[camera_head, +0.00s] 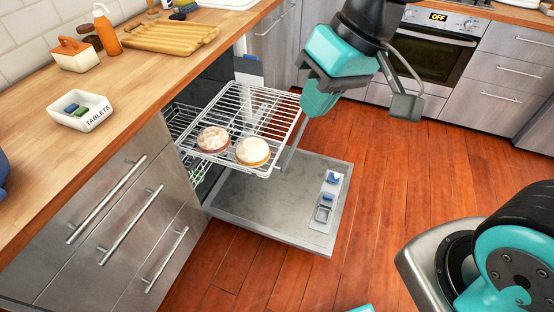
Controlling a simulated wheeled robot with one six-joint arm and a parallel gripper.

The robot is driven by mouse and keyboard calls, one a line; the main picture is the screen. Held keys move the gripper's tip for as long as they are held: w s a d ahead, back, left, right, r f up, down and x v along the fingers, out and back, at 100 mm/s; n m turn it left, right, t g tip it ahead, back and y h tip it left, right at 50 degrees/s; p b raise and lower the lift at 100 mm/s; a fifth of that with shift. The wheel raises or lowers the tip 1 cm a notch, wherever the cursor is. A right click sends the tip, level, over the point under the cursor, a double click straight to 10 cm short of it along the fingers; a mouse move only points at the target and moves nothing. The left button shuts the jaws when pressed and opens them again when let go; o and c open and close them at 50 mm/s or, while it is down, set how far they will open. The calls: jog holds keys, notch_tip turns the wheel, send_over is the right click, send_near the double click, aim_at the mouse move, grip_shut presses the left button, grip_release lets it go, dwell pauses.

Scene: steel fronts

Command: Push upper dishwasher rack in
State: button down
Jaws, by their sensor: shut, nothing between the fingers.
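The upper dishwasher rack (262,105) is a white wire rack. It sticks out of the dishwasher over the open door (270,190). Two round, pale-topped items stand on it near its front left, one (213,140) beside the other (253,151). My gripper (318,104) is teal and dark, and shut with nothing held. It appears just right of the rack's right edge; I cannot tell whether it touches the rack. The rack's back left part is inside the dishwasher, partly hidden by the counter.
The open door lies low below the rack, with a detergent compartment (326,202) at its right side. Drawers with bar handles (130,218) stand at the left. A white tablets box (80,110) sits on the counter (110,75).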

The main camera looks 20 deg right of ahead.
jog(key=w+d+f+m+t+b, duration=0.2)
jog(key=w+f+b, duration=0.7)
jog(key=f, duration=0.8)
jog(key=w+d+f+m+t+h+b, duration=0.1)
jog(key=w+f+m+b, duration=0.4)
jog(key=w+f+b, duration=0.5)
jog(key=w+d+f+m+t+h+b, duration=0.1)
jog(key=w+d+f+m+t+b, duration=0.1)
jog(key=w+f+b, duration=0.8)
jog(key=w+d+f, duration=0.1)
jog(key=w+f, duration=0.3)
jog(key=f, duration=0.3)
jog(key=w+d+f+m, duration=0.1)
jog(key=w+f, duration=0.3)
jog(key=f, duration=0.3)
jog(key=shift+f+t, duration=0.4)
